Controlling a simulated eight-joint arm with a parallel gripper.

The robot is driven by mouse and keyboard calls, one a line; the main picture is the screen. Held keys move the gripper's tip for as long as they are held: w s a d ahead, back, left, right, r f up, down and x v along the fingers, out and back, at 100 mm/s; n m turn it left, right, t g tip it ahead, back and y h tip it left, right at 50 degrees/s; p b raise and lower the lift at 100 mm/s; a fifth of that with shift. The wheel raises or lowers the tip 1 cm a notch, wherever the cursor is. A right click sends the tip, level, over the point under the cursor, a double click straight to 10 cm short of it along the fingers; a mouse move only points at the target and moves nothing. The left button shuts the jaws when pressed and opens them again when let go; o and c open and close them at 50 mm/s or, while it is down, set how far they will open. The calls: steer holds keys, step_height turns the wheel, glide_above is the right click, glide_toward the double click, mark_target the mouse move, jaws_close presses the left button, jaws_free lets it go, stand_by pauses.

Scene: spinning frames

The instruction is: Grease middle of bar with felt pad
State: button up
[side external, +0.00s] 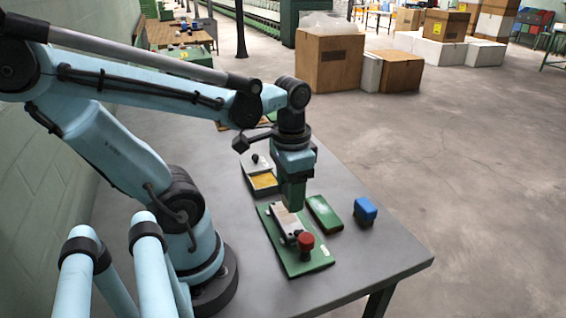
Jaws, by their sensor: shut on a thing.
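A green base plate (308,268) lies on the table. A pale metal bar (287,222) sits along it, with a red knob (306,241) at its near end. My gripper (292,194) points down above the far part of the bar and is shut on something. The held thing is likely the felt pad, but it is too small and hidden to make out. Whether it touches the bar cannot be told. A shallow tray (251,170) with yellow-brown grease (263,181) stands behind and left of the gripper. A small black knob (255,158) shows at its far end.
A blue block (366,210) stands further right. The grey table (385,258) is clear at its near right. Cardboard boxes (330,60) stand on the floor well beyond the table.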

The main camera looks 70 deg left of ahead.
steer(key=shift+f, duration=1.95)
steer(key=shift+w+a+f, duration=0.1)
steer(key=shift+a+f, duration=0.3)
steer(key=shift+f, duration=0.35)
steer(key=shift+c, duration=0.5)
steer(key=shift+a, duration=3.4)
steer(key=shift+d, duration=3.85)
steer(key=shift+r, duration=4.1)
